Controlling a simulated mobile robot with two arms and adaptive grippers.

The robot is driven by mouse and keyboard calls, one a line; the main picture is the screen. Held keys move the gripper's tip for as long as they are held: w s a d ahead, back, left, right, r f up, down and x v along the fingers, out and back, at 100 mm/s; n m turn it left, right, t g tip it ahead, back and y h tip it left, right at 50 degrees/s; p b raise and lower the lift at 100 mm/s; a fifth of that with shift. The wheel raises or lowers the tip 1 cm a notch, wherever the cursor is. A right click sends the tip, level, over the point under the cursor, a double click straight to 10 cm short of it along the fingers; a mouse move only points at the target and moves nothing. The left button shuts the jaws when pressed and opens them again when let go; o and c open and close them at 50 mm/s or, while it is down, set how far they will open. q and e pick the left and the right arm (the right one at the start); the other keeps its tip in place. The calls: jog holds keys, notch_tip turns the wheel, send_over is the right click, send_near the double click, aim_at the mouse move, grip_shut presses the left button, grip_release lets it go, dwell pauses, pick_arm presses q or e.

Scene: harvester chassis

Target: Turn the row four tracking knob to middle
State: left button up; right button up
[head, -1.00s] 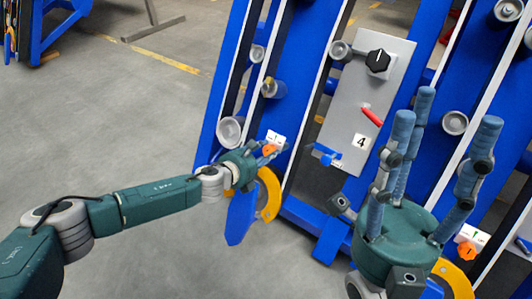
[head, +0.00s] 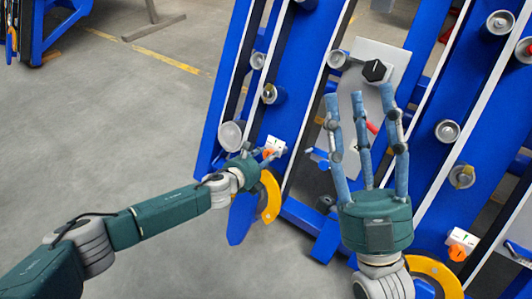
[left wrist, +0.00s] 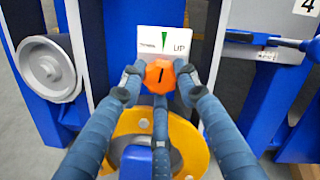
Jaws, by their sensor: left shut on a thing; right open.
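My left gripper (head: 258,165) is shut on an orange knob (left wrist: 160,77) low on the blue frame. In the left wrist view its fingers close around the knob's sides. The black mark on the knob stands nearly upright, below a white plate (left wrist: 176,40) with a green wedge and the word UP. A grey panel (head: 390,52) carries a black knob (head: 374,70) with a white pointer line. Its number 4 (left wrist: 308,6) shows in the left wrist view. My right gripper (head: 360,95) is open and empty, fingers pointing up in front of the panel, covering part of it.
A red lever (head: 371,127) is partly hidden behind my right fingers. A blue handle (left wrist: 270,40) sits right of the plate. A yellow-orange disc (left wrist: 185,140) lies below the held knob. Another orange knob (head: 457,254) is at the lower right. Open floor (head: 130,120) lies to the left.

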pick_arm(q)
jog(key=shift+s+d+f+n+p, duration=0.15)
jog(key=shift+s+d+n+p, duration=0.1)
jog(key=shift+n+p, duration=0.55)
pick_arm(e)
jog(key=w+f+g+h, duration=0.1)
jog(key=w+f+g, duration=0.4)
jog(key=f, duration=0.3)
jog(key=shift+w+a+h, duration=0.35)
jog(key=shift+w+h, duration=0.05)
jog(key=shift+w, duration=0.1)
pick_arm(q)
jog(key=o, duration=1.1)
jog(key=shift+o, duration=0.2)
jog(key=shift+w, duration=0.1)
jog(key=shift+a, duration=0.1)
jog(key=v, duration=1.2)
